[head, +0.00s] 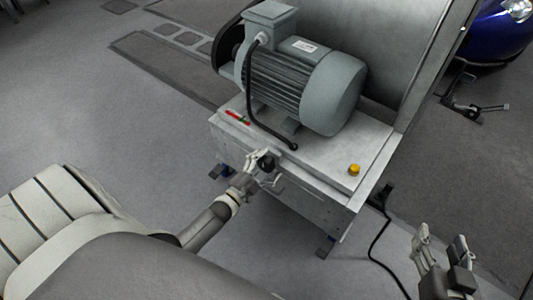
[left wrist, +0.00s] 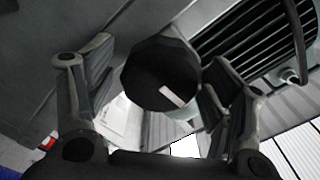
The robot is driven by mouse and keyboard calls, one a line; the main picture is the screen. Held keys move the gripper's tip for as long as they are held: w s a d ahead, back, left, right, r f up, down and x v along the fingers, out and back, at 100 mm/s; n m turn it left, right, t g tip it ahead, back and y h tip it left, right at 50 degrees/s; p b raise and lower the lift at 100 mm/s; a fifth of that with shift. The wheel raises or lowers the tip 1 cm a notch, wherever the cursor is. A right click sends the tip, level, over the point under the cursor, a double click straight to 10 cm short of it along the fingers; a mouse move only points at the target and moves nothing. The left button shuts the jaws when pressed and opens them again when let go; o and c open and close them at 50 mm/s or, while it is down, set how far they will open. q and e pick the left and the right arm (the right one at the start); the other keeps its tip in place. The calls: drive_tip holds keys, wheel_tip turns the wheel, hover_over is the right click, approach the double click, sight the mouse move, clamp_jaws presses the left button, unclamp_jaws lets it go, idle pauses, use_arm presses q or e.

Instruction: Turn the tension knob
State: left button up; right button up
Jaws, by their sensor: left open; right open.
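The tension knob (left wrist: 150,72) is a black faceted knob with a white pointer mark, large in the left wrist view. In the head view the knob (head: 267,163) is a small dark shape at the front edge of the grey machine cabinet (head: 325,168), partly covered by my left gripper. My left gripper (head: 262,167) is open, with one finger on either side of the knob. In the left wrist view a gap shows beside the left finger; whether the right finger touches the knob I cannot tell. My right gripper (head: 440,240) is open and empty at the lower right, away from the cabinet.
A grey-green motor (head: 300,85) with a black cable stands on the cabinet behind the knob. A yellow button (head: 354,170) sits on the cabinet top to the right. A black cable (head: 378,235) runs down to the floor. The floor around my right gripper is mostly clear.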

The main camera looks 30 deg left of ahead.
use_arm(q)
drive_tip(key=s, duration=1.1)
drive_tip(key=shift+s+a, duration=0.4)
drive_tip(key=shift+a, duration=0.05)
